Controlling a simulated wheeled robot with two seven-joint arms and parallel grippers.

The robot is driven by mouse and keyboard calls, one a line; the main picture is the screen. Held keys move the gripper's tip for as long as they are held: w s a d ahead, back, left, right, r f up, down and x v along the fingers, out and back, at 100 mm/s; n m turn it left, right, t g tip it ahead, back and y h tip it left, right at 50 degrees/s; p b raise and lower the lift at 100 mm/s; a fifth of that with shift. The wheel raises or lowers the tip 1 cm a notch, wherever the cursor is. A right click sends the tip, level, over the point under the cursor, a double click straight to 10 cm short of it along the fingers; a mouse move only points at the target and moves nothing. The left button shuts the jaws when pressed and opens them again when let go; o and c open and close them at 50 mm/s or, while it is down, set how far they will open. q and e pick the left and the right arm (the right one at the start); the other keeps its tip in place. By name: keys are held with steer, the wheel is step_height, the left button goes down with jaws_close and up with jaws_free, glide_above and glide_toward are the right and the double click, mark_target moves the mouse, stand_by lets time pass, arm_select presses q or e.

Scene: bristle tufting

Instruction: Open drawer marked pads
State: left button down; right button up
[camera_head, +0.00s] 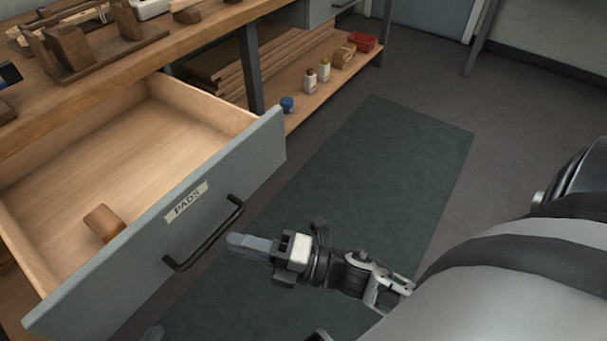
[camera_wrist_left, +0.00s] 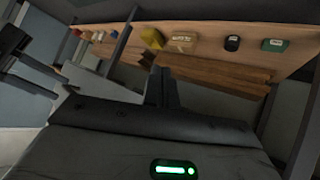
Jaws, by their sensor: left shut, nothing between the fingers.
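The grey drawer marked PADS (camera_head: 165,215) stands pulled well out from the wooden bench in the head view. A brown block (camera_head: 103,222) lies inside on the wooden floor. My right gripper (camera_head: 232,240) is just right of the handle, seemingly apart from it; its finger gap cannot be made out. In the left wrist view my left gripper (camera_wrist_left: 162,75) is shut and empty.
A lower shelf (camera_head: 300,105) holds wooden boards, small bottles (camera_head: 310,80) and a red bin (camera_head: 362,42). Wooden racks stand on the bench top. A green mat (camera_head: 370,170) covers clear floor right of the drawer.

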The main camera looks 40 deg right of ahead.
arm_select(q)
steer(key=shift+f, duration=0.1)
arm_select(e)
steer(key=v, duration=1)
steer(key=shift+s+d, duration=0.25)
steer(key=shift+d, duration=0.05)
